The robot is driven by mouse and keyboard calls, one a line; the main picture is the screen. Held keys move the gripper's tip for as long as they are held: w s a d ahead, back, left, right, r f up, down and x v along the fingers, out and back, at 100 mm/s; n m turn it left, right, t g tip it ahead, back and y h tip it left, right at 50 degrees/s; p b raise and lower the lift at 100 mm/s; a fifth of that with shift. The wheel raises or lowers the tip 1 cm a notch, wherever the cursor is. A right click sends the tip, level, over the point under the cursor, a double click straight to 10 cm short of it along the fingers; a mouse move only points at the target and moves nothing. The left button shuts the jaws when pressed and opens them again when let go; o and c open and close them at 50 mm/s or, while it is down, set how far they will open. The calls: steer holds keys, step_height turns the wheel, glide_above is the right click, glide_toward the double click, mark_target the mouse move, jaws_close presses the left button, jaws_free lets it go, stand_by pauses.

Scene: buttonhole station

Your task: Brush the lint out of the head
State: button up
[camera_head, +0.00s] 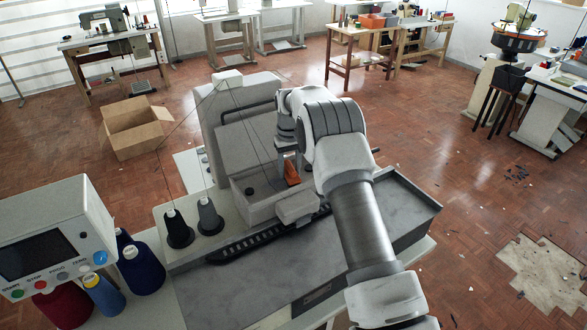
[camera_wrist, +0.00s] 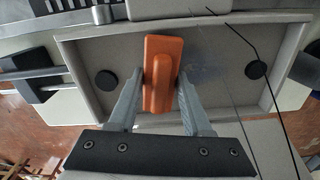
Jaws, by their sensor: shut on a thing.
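My gripper (camera_wrist: 160,88) is shut on an orange brush (camera_wrist: 162,72). The brush lies between the two grey fingers, its raised grip toward the wrist camera; its bristle side is hidden. In the head view the orange brush (camera_head: 291,173) shows below my wrist, at the grey buttonhole machine (camera_head: 221,155). In the wrist view it is over a shallow pale grey tray-like part (camera_wrist: 218,98) of the machine with a dark round knob on each side. I cannot tell whether the brush touches it.
Two dark thread cones (camera_head: 209,217) stand left of the machine, with threads running up. A control box (camera_head: 48,240) and larger spools (camera_head: 140,270) are at the lower left. A cardboard box (camera_head: 135,128) is on the floor. Thin dark threads cross beside my gripper in the wrist view.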

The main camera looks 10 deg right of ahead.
mark_target(262, 186)
steer(key=shift+s+a, duration=0.3)
steer(key=shift+a, duration=0.4)
steer(key=shift+s+a, duration=0.25)
steer(key=shift+a, duration=0.4)
steer(key=shift+s+a+f+b, duration=0.1)
steer(key=shift+s+a+b, duration=0.25)
steer(key=shift+a, duration=0.5)
steer(key=shift+s+a+b, duration=0.25)
steer(key=shift+s+a, duration=0.15)
steer(key=shift+a, duration=0.45)
steer(key=shift+s+a, duration=0.25)
steer(key=shift+a, duration=0.35)
steer(key=shift+s+a, duration=0.25)
steer(key=shift+a, duration=0.3)
steer(key=shift+w+a, duration=0.25)
steer(key=shift+w, duration=0.4)
steer(key=shift+w+d+p, duration=0.4)
steer(key=shift+w+d, duration=0.4)
steer(key=shift+d, duration=1.15)
steer(key=shift+w+d+p, duration=0.35)
steer(key=shift+w+d, duration=0.5)
steer(key=shift+d, duration=1.1)
steer(key=shift+w+d+p, duration=0.4)
steer(key=shift+w+d, duration=0.4)
steer(key=shift+d, duration=1.15)
